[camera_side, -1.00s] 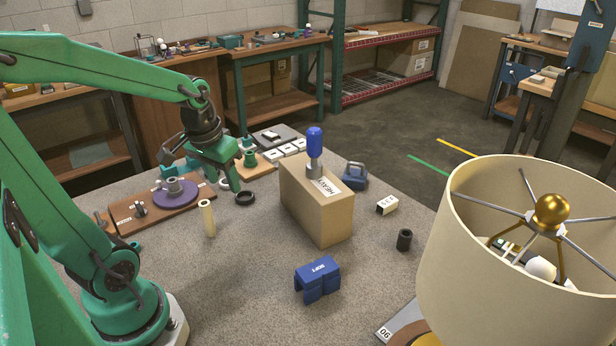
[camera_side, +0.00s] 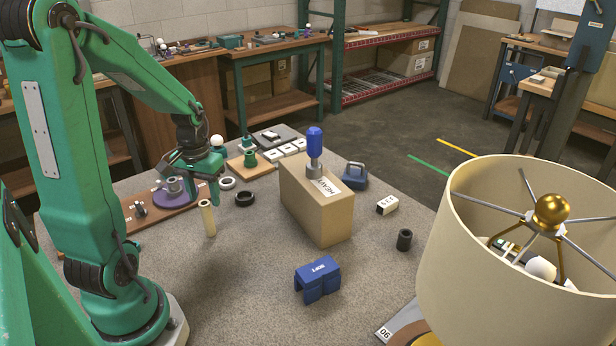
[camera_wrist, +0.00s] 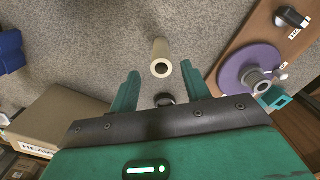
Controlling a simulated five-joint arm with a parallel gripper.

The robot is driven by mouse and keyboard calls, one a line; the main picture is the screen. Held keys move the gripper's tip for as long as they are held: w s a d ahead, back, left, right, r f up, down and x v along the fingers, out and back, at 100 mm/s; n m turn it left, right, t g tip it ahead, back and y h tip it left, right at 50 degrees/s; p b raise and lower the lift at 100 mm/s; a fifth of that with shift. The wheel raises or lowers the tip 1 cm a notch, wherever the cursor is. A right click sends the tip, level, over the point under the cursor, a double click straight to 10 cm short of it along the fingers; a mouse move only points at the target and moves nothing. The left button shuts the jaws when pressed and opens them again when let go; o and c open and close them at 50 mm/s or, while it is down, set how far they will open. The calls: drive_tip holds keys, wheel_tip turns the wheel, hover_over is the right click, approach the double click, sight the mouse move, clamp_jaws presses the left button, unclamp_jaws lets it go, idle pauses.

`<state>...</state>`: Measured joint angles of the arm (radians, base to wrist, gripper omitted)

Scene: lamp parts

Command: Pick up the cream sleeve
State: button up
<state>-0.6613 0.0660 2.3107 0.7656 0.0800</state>
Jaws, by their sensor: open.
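The cream sleeve (camera_side: 208,220) stands upright on the grey table, a slim hollow tube. In the wrist view the sleeve (camera_wrist: 161,57) lies ahead of the fingertips, in line with the gap between them, its open end facing the camera. My gripper (camera_side: 204,195) is open, with its fingers pointing down close to the sleeve's top in the side view. In the wrist view my gripper (camera_wrist: 160,71) has one green finger to each side of the gap and holds nothing. I cannot tell whether a finger touches the sleeve.
A black ring (camera_side: 244,198) and a white ring (camera_side: 227,183) lie right of the gripper. A purple disc (camera_side: 168,195) sits on a wooden board behind left. A tall cardboard box (camera_side: 320,215) and a blue block (camera_side: 317,279) stand to the right. Table in front is clear.

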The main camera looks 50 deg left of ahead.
sight(207, 215)
drive_tip(key=shift+f, duration=0.8)
drive_tip(key=shift+s+f, duration=0.15)
drive_tip(key=shift+f, duration=2.45)
drive_tip(key=shift+c, duration=0.4)
clamp_jaws()
